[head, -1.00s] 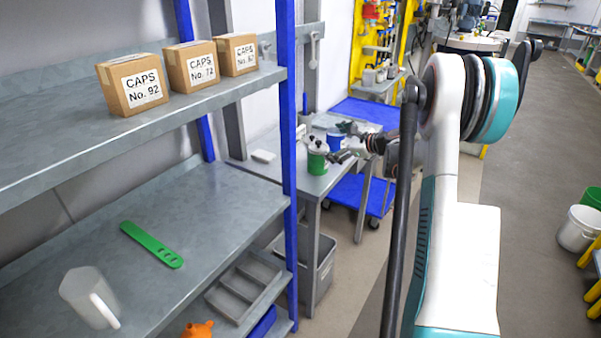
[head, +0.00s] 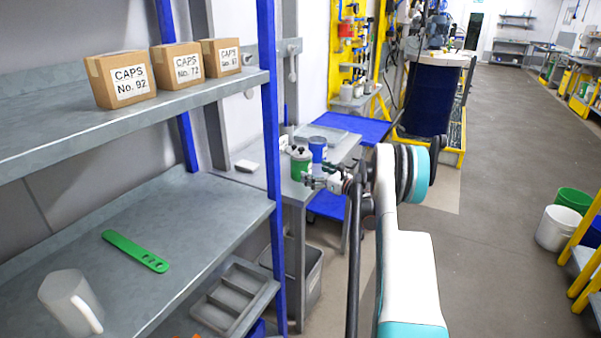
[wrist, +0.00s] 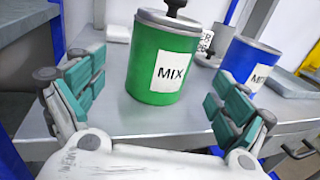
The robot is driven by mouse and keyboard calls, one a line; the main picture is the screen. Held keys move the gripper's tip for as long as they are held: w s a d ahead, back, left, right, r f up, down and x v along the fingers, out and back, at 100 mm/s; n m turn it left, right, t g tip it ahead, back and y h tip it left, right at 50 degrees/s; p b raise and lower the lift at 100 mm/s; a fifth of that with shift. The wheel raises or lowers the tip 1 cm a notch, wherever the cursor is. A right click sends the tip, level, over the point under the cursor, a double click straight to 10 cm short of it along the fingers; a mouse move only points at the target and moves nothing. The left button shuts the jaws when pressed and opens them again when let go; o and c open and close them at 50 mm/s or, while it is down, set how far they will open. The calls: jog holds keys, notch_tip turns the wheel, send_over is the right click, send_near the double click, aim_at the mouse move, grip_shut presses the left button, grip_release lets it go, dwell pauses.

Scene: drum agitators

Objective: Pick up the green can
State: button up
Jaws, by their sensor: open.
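The green can (head: 301,164) stands upright on a grey metal table. In the wrist view the green can (wrist: 158,62) shows a white MIX label, a grey lid and a black knob. My gripper (head: 318,181) is at the near side of the can in the head view. In the wrist view my gripper (wrist: 152,100) is open, with one finger on each side of the can's lower part. The can is just ahead of the palm and I see no finger closed on it.
A blue can (wrist: 249,66) with a MIX label stands right of the green can. The grey table (wrist: 110,118) has a white object (wrist: 119,33) at left. A blue shelf post (head: 270,150) rises left of the table. Boxes labelled CAPS (head: 122,80) sit on the shelf.

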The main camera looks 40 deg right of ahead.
aim_at(302, 166)
jog(key=shift+w+a, duration=0.15)
jog(key=shift+w, duration=0.95)
jog(key=w, duration=0.1)
jog(key=w+b, duration=0.1)
jog(key=w, duration=0.1)
jog(key=w+b, duration=0.1)
jog(key=shift+w+a+f, duration=0.15)
jog(key=shift+a+f, duration=0.05)
jog(key=shift+f, duration=0.05)
jog(key=shift+w+r, duration=0.1)
jog(key=shift+w, duration=0.2)
jog(key=c, duration=1.5)
jog(key=shift+r, duration=0.1)
